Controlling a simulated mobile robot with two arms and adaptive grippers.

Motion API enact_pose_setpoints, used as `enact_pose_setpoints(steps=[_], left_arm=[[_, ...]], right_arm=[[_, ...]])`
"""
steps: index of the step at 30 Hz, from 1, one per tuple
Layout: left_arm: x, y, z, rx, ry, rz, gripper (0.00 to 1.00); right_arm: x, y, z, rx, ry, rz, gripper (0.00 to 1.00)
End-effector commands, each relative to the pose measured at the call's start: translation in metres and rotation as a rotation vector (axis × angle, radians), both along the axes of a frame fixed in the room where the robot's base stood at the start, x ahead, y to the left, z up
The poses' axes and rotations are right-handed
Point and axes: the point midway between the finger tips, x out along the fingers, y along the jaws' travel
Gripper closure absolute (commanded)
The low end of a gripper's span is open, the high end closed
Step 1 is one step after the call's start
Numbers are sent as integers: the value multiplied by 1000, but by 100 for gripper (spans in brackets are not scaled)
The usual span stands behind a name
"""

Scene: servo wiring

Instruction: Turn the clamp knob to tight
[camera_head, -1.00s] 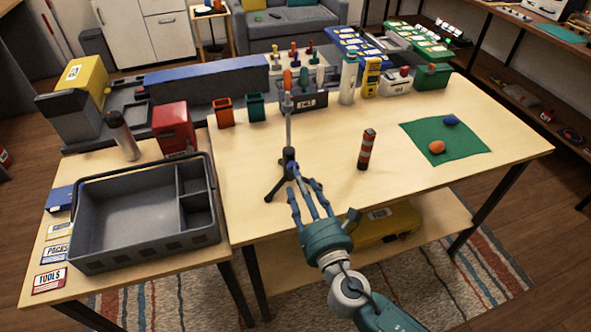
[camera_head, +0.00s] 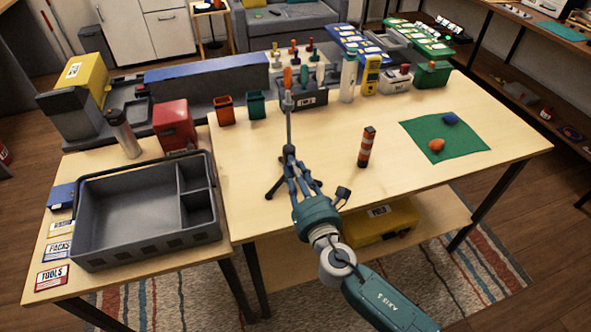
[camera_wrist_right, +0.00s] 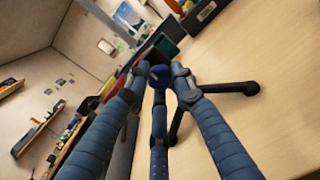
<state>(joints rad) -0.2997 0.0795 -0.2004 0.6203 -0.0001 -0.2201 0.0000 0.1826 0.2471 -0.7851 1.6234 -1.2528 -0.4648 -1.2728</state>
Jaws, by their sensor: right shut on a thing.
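A dark tripod stand with a thin upright post (camera_head: 289,127) stands upright on the wooden table, left of the table's middle. My right gripper (camera_head: 291,166) reaches in from the front, and its fingers are closed at the stand just above the splayed legs. In the right wrist view, the fingers of the right gripper (camera_wrist_right: 162,85) close around a dark blue clamp knob (camera_wrist_right: 161,75). The fingers hide the knob in the head view. I cannot read which way the knob is set. My left gripper is not in view.
A green mat (camera_head: 470,146) holds an orange and a blue lump. A grey tray (camera_head: 85,240) sits at the left. Cups and bottles line the back. The table between cylinder and mat is clear.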

Motion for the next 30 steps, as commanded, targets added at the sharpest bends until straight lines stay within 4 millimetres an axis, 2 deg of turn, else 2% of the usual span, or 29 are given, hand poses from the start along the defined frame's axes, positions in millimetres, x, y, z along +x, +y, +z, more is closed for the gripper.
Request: enact_pose_setpoints(steps=[11, 30], left_arm=[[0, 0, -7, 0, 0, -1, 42], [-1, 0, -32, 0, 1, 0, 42]], right_arm=[[0, 0, -3, 85, 30, -1, 100], [-1, 0, -4, 623, 200, -2, 100]])
